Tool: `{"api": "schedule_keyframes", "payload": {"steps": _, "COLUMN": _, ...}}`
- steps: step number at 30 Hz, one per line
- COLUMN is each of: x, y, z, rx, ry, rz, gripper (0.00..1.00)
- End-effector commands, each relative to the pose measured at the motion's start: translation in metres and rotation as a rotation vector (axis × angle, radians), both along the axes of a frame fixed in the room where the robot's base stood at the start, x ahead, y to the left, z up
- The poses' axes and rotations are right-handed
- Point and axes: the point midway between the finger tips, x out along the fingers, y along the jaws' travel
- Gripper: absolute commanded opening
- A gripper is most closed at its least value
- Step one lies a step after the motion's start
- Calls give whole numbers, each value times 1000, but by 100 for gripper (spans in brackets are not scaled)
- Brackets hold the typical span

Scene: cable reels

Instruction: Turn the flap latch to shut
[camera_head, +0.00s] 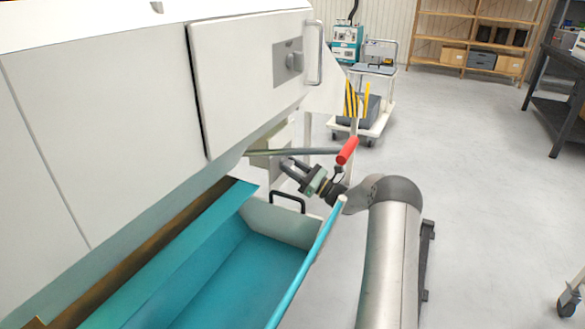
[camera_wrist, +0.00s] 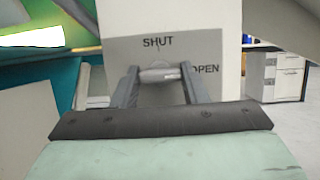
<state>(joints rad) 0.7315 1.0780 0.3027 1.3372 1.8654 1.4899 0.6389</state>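A grey plate (camera_wrist: 110,50) with the words SHUT, at the top, and OPEN, at the right, faces me in the wrist view. In front of it is the latch's short grey rounded handle (camera_wrist: 158,75), lying level in the picture below SHUT and left of OPEN. My gripper (camera_wrist: 159,80) has one finger at each end of the handle, and the fingertips appear to touch it. The hub behind the handle is mostly hidden. In the head view my gripper (camera_head: 288,168) is below the white door, in front of a pale panel (camera_head: 283,138) whose lettering I cannot read.
A red-ended lever (camera_head: 348,150) sticks out just above my wrist. A teal tray (camera_head: 240,275) with a black handle (camera_head: 288,200) lies below my gripper. Open floor is to the right.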

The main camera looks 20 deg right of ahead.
Motion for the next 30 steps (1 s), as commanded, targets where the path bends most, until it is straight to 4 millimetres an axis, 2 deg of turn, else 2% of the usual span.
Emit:
{"api": "schedule_keyframes", "payload": {"steps": 14, "x": 0, "y": -1, "z": -2, "rx": -78, "ry": -65, "rz": 0, "gripper": 17}}
{"api": "schedule_keyframes", "payload": {"steps": 30, "x": 2, "y": -4, "z": -2, "rx": -444, "ry": -368, "rz": -2, "gripper": 17}}
